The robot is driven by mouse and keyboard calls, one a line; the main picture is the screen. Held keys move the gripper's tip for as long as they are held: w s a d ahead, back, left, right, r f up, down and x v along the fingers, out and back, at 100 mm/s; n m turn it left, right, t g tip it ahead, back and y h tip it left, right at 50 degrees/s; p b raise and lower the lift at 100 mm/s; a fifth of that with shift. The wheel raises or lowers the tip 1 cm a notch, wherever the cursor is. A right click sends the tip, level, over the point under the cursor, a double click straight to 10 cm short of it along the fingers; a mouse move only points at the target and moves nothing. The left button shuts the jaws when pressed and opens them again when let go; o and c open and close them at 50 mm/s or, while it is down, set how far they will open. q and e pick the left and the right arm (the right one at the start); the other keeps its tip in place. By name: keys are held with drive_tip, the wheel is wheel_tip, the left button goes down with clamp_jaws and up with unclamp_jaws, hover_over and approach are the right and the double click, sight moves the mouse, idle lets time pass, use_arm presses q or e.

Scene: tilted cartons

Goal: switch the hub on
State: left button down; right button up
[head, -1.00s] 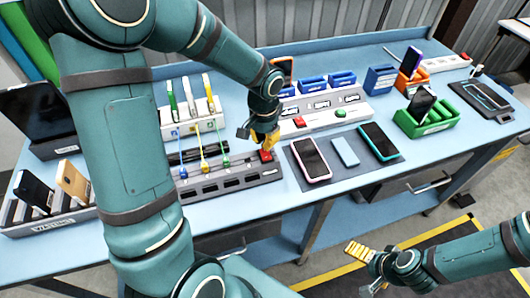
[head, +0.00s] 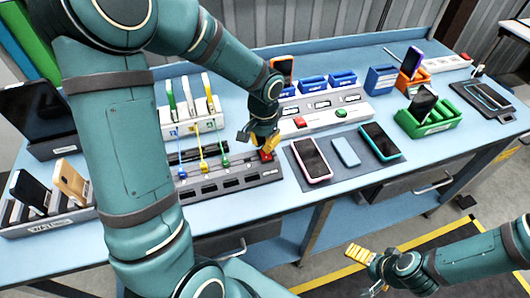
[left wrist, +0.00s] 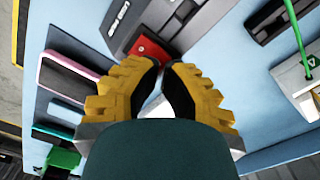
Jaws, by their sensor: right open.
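The hub (head: 228,183) is a grey strip with a row of slots along its front edge, lying on the blue bench. Its red switch (head: 265,156) is at the right end, and it also shows in the left wrist view (left wrist: 147,50). My left gripper (head: 266,146) points down right at the switch; its tips in the left wrist view (left wrist: 164,64) come together over the switch's near edge, shut with nothing held. Whether they touch the switch I cannot tell. My right gripper (head: 358,253) is open and empty, off the bench's front edge at lower right.
Blue, yellow and green cables run onto the hub from a white stand (head: 195,121). A grey mat (head: 322,180) with phones lies to the right. A green rack (head: 430,125) is further right.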

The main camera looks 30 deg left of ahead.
use_arm(q)
drive_tip(key=shift+f+b, duration=0.7)
drive_tip(key=shift+f, duration=0.2)
idle(0.4)
drive_tip(key=shift+r, duration=0.1)
drive_tip(key=shift+r+p, duration=2.75)
drive_tip(key=shift+r, duration=0.75)
